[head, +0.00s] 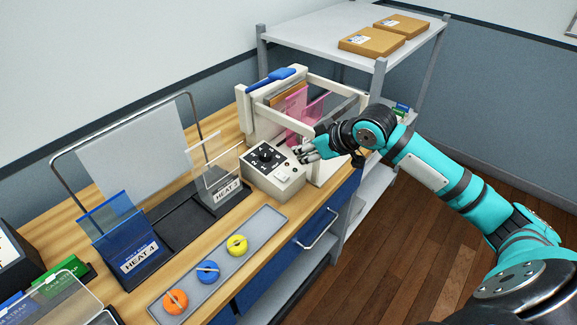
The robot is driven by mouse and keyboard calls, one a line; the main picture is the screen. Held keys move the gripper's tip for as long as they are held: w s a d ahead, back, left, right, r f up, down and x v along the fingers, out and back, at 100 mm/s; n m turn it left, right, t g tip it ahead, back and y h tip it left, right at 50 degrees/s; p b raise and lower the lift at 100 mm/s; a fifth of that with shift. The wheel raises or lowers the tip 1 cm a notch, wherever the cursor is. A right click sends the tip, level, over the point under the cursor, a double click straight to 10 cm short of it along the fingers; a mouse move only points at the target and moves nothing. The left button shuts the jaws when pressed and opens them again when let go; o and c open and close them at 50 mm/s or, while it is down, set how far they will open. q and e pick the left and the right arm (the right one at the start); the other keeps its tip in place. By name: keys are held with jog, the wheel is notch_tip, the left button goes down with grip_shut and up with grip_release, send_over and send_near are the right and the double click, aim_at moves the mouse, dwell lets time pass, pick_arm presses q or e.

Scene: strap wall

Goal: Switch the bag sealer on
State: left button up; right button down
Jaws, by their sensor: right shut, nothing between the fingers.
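The bag sealer's beige control box (262,185) stands on the wooden bench, with a black dial (266,155) on its sloped top and a pale switch (283,174) near its front right corner. Behind it is the sealer's cream frame (262,118) with a blue handle (272,80) and pink sheets (297,112) inside. My right gripper (303,155) comes in from the right and is shut and empty. Its fingertips are at the right edge of the control box, close to the switch; I cannot tell whether they touch. The switch's position is too small to read. My left gripper is not in view.
A grey tray (215,262) with orange, blue and yellow knobbed discs lies along the front edge. A rack with cards marked HEAT 4 (139,258) and HEAT 3 (227,191) stands to the left. A metal shelf (325,42) with cardboard boxes stands behind right.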

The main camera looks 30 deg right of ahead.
aim_at(280, 172)
jog(key=p+x, duration=0.1)
jog(key=x, duration=0.5)
jog(key=shift+w+a+r, duration=0.1)
notch_tip(280, 172, down, 4)
jog(key=shift+w+r+p, duration=0.15)
jog(key=shift+r+p, duration=0.05)
jog(key=shift+p, duration=0.5)
jog(key=shift+f, duration=0.55)
jog(key=shift+f+b, duration=0.35)
jog(key=shift+f, duration=0.05)
jog(key=shift+f+t, duration=0.15)
jog(key=shift+t, duration=0.15)
jog(key=shift+r, duration=0.25)
